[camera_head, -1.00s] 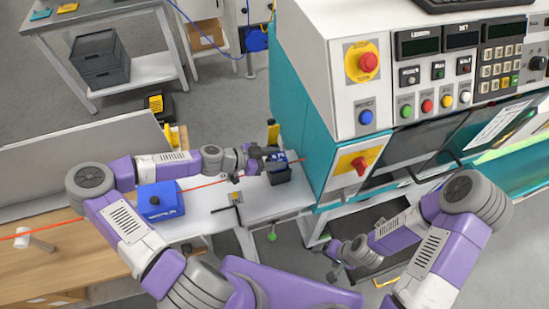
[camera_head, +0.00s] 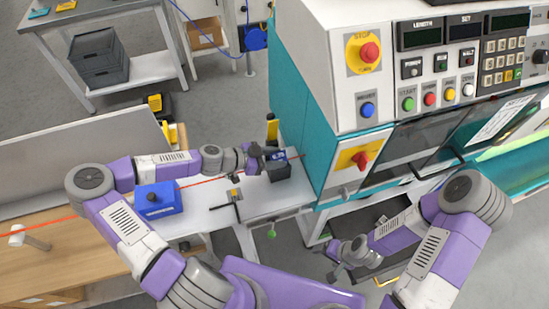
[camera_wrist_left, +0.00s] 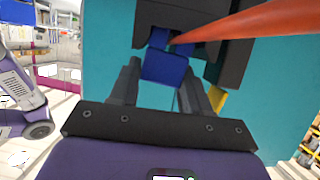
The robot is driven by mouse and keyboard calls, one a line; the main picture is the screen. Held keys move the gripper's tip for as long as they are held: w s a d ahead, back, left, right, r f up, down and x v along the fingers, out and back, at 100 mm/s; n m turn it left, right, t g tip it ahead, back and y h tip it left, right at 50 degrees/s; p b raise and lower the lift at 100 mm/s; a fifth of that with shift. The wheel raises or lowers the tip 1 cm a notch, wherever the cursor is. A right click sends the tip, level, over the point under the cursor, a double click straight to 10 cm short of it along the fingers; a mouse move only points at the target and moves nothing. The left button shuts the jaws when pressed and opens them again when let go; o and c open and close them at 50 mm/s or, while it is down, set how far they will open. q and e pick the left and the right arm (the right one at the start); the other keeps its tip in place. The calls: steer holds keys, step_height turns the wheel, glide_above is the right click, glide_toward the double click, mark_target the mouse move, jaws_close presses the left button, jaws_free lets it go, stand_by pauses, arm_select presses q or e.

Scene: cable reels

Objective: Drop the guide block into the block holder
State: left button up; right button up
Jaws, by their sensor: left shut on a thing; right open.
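The blue guide block (camera_wrist_left: 164,66) is between the fingertips of my left gripper (camera_wrist_left: 160,88) in the left wrist view. In the head view my left gripper (camera_head: 266,155) is at the block holder (camera_head: 279,172), a dark open box at the end of the bench by the machine. The block (camera_head: 279,156) shows at the top of the holder. In the wrist view the dark holder (camera_wrist_left: 234,62) is right around the block; how deep the block sits is hidden. My right gripper (camera_head: 336,266) is open and empty, low in front of the machine.
An orange cable (camera_head: 215,181) runs along the bench past a blue box with a black knob (camera_head: 160,199) to the holder; it passes close to the block in the wrist view (camera_wrist_left: 235,22). The teal and white machine (camera_head: 300,110) stands right of the holder. A mallet (camera_head: 28,237) lies at left.

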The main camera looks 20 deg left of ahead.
arm_select(q)
steer(key=o, duration=1.4)
steer(key=shift+a+f, duration=0.2)
steer(key=shift+f, duration=0.3)
steer(key=shift+c, duration=0.2)
steer(key=shift+a, duration=0.15)
steer(key=shift+s+a+r, duration=0.1)
steer(key=shift+a+r, duration=0.05)
steer(key=shift+a, duration=0.05)
steer(key=s+v, duration=0.1)
steer(key=v, duration=0.5)
steer(key=shift+r, duration=0.35)
